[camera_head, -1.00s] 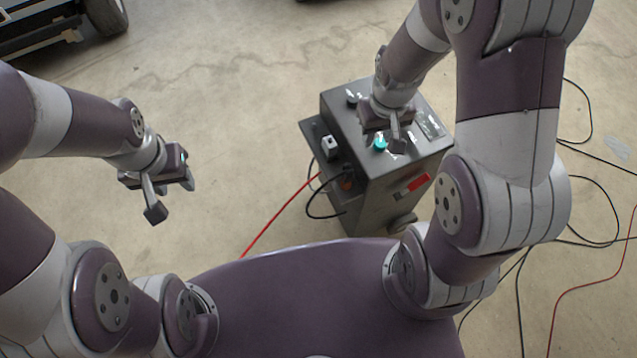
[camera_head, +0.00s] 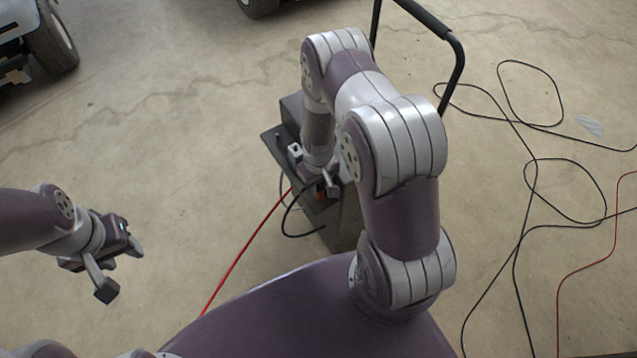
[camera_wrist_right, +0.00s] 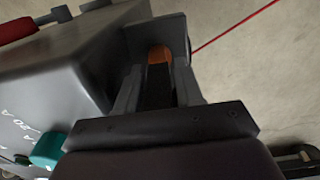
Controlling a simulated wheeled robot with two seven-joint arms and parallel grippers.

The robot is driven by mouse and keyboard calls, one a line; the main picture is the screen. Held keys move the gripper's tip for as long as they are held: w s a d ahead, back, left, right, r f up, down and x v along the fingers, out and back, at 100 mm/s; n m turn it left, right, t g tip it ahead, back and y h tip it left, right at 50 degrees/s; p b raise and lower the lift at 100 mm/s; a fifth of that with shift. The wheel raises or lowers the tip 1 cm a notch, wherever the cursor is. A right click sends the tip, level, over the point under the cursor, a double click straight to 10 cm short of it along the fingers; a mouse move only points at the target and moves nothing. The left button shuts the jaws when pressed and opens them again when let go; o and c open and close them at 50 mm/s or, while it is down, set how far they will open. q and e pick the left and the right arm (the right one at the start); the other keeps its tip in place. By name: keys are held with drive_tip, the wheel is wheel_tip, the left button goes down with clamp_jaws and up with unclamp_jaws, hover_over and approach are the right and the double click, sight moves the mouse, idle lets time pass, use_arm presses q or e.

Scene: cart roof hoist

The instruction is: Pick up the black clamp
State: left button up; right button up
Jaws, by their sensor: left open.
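In the right wrist view, a black piece with an orange end, which looks like the black clamp (camera_wrist_right: 158,88), lies between the fingers of my right gripper (camera_wrist_right: 157,85). Its orange end is framed by a grey bracket on the side of a dark grey box. The fingers run along both sides of the black piece; whether they press on it is unclear. In the head view my right gripper (camera_head: 322,187) is low at the near left side of the box (camera_head: 347,228), and my arm hides most of it. My left gripper (camera_head: 121,269) is open and empty over bare floor.
The box has a black push handle (camera_head: 455,60), a teal knob (camera_wrist_right: 48,150) and a small pale block (camera_head: 294,152). A red cable (camera_head: 245,247) runs from it across the floor. Black cables (camera_head: 530,190) lie looped at the right. A vehicle wheel (camera_head: 52,40) stands far left.

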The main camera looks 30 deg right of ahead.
clamp_jaws()
drive_tip(key=shift+r, duration=0.25)
wheel_tip(320, 180, up, 4)
drive_tip(key=shift+f, duration=0.1)
drive_tip(key=s+r, duration=0.3)
drive_tip(key=s, duration=0.3)
drive_tip(key=s+a+r+p, duration=0.1)
drive_tip(key=s+r, duration=0.2)
drive_tip(key=s, duration=0.2)
drive_tip(key=shift+s+r+p, duration=0.3)
drive_tip(key=shift+s+r, duration=0.05)
